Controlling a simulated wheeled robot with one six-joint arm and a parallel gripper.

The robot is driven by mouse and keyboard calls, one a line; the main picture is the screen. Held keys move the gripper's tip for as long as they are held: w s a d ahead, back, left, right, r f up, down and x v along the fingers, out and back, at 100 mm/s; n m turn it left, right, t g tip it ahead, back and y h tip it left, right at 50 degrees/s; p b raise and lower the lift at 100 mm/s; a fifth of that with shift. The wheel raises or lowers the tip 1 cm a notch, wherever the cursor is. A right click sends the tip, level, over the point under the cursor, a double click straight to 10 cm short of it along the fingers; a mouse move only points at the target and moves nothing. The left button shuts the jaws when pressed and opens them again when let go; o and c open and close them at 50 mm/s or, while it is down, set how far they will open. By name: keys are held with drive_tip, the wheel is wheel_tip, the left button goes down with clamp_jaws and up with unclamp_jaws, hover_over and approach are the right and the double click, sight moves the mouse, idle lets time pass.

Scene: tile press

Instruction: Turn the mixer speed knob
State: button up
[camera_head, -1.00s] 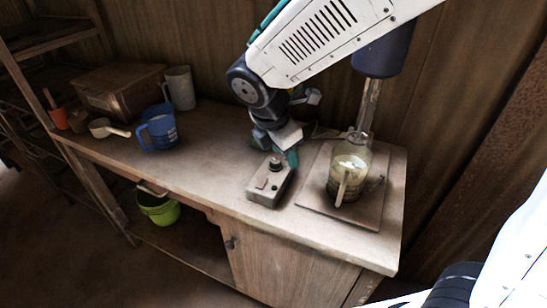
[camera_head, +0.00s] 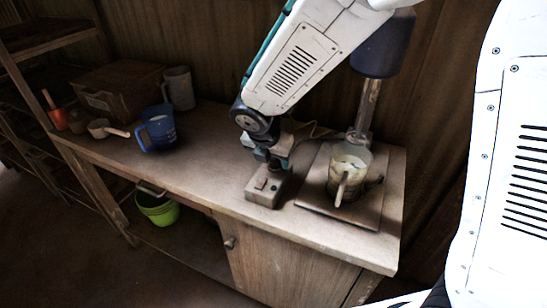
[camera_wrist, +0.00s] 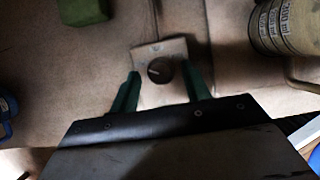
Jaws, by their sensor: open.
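The mixer speed knob (camera_wrist: 160,70) is a dark round dial with a light pointer line, on a small beige control box (camera_wrist: 150,49). In the head view the control box (camera_head: 263,190) stands on the bench left of the mixer, with its knob hidden behind my gripper (camera_head: 274,168). In the wrist view my gripper (camera_wrist: 161,82) is open. Its two green fingers lie either side of the knob, with visible gaps; I cannot tell their height over it. The mixer (camera_head: 383,52) has a dark blue head above a clear jug (camera_head: 347,178).
The jug stands on a flat base plate (camera_head: 360,213) right of the control box. A blue jug (camera_head: 160,129), a grey pitcher (camera_head: 180,88) and a wooden box (camera_head: 118,88) stand at the left. A green block (camera_wrist: 82,10) lies beyond the control box. The bench's left middle is clear.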

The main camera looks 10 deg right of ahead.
drive_tip(key=c, duration=1)
drive_tip(key=m, duration=0.2)
drive_tip(key=m+g+h, duration=0.1)
drive_tip(key=m, duration=0.1)
drive_tip(key=shift+w+a+m+h, duration=0.1)
drive_tip(key=shift+w+m+h, duration=0.05)
drive_tip(key=shift+m+h, duration=0.2)
drive_tip(key=m+g, duration=0.1)
drive_tip(key=m, duration=0.1)
drive_tip(key=m+g, duration=0.1)
drive_tip(key=m, duration=0.2)
drive_tip(key=shift+w+a+m+h, duration=0.1)
drive_tip(key=shift+w+m+h, duration=0.1)
drive_tip(key=shift+m+h, duration=0.05)
drive_tip(key=m+g, duration=0.1)
drive_tip(key=m, duration=0.1)
drive_tip(key=m+g, duration=0.1)
drive_tip(key=m, duration=0.4)
drive_tip(key=shift+w+g+y, duration=0.25)
drive_tip(key=shift+g+y, duration=0.15)
drive_tip(key=m, duration=0.2)
drive_tip(key=m+g+y, duration=0.1)
drive_tip(key=m, duration=0.3)
drive_tip(key=shift+w+d+m+g+y, duration=0.15)
drive_tip(key=shift+d+m+g+y, duration=0.15)
drive_tip(key=shift+g+y, duration=0.1)
